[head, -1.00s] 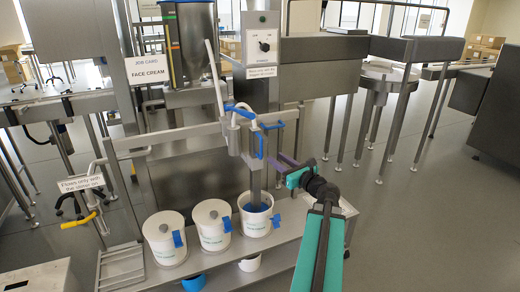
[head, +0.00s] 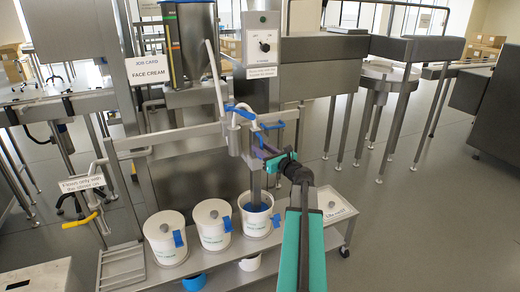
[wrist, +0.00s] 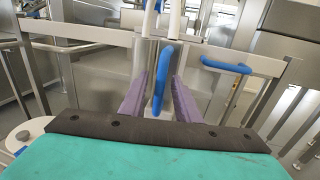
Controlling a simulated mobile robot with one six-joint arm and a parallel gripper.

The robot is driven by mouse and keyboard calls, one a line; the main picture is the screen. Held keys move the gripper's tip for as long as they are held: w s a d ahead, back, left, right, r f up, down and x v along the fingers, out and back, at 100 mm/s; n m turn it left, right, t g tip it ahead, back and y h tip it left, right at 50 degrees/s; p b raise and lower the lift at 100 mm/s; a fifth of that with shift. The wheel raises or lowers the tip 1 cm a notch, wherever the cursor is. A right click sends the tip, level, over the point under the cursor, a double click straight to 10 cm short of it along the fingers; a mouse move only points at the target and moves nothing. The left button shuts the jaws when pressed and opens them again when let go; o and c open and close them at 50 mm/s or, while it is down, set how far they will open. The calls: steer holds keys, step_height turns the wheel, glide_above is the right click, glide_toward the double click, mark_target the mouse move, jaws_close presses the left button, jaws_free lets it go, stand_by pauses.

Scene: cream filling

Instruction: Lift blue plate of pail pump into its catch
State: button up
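The pail pump (head: 256,180) stands with its grey tube down in an open white pail (head: 257,226). Blue shows inside this pail around the tube (head: 257,207), likely the blue plate; the wrist view does not show it. My gripper (head: 262,152) is at the pump above the pail. In the wrist view its two purple fingers (wrist: 160,98) stand apart, one either side of an upright blue bar (wrist: 161,78). Gaps show beside the bar, so it is not gripped. A horizontal blue handle (wrist: 227,66) is to the right. I cannot make out the catch.
Two lidded white pails (head: 165,238) (head: 211,225) stand left of the open one on the steel bench. A lid (head: 332,206) lies at the bench's right end. A switch box (head: 263,45) is above.

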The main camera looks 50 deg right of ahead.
steer(key=shift+w, duration=0.3)
jaws_close()
steer(key=shift+a, duration=0.1)
steer(key=shift+r, duration=0.3)
step_height(320, 180, up, 15)
steer(key=p, duration=1)
steer(key=shift+d+r+p, duration=0.15)
steer(key=shift+d+p, duration=0.05)
steer(key=shift+p, duration=0.1)
jaws_free()
steer(key=shift+r, duration=0.1)
